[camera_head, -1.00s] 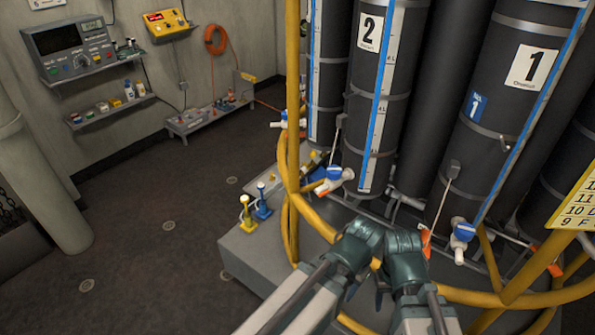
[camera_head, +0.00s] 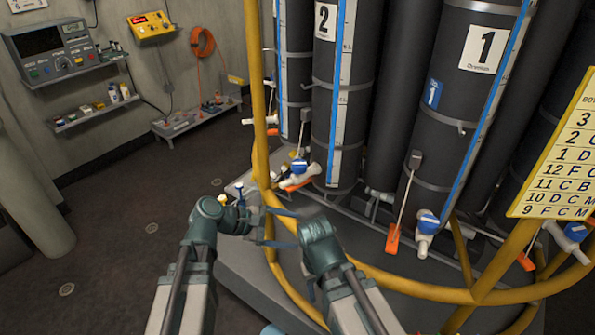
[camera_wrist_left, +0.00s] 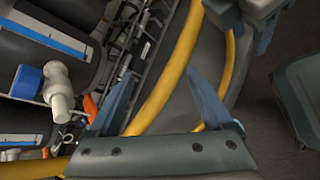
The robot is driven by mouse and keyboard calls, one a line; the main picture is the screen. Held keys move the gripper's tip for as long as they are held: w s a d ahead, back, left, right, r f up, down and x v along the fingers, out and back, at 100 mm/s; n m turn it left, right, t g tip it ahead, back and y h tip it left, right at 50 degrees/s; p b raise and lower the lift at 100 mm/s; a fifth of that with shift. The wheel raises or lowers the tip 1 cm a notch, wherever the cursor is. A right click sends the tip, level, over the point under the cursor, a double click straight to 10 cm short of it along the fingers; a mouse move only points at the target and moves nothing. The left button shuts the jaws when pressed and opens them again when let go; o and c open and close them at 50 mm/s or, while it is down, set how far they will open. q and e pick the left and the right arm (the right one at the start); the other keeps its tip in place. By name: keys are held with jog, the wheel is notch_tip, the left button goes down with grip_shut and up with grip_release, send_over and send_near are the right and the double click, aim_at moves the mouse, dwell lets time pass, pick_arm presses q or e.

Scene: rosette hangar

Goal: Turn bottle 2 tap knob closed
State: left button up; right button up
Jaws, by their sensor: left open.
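Bottle 2 (camera_head: 324,85) is a tall dark cylinder with a "2" label and a blue-and-white level strip. Its white tap with blue knob (camera_head: 299,168) sits low at its front, above an orange tag. My left gripper (camera_head: 297,228) is open and empty, below this tap and beside the yellow rail, apart from the knob. In the left wrist view its spread fingers (camera_wrist_left: 161,72) straddle part of the yellow rail. A white tap with blue knob (camera_wrist_left: 30,82) shows at left there; I cannot tell which bottle's. My right gripper (camera_head: 318,232) is close beside the left; its fingers are unclear.
The curved yellow rail (camera_head: 400,287) runs in front of the bottles. Bottle 1 (camera_head: 455,125) stands at right with its own blue-knobbed tap (camera_head: 428,223). A yellow chart (camera_head: 560,150) hangs at far right. The dark floor (camera_head: 120,215) at left is open.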

aim_at(299, 163)
pick_arm(q)
jog(key=w+a+r+n+t+h+b, duration=0.1)
jog(key=w+a+r+n+t+h, duration=0.3)
jog(key=w+a+r+n+t, duration=0.45)
jog(key=w+d, duration=0.2)
jog(key=d, duration=0.1)
jog(key=w+d+r+n+g, duration=0.1)
jog(key=w+d, duration=0.1)
jog(key=d, duration=0.2)
jog(key=w+d+n, duration=0.1)
jog(key=w+d, duration=0.1)
jog(key=d, duration=0.2)
jog(key=shift+d+r+g, duration=0.1)
jog(key=shift+r+g, duration=0.05)
jog(key=shift+g, duration=0.2)
grip_shut()
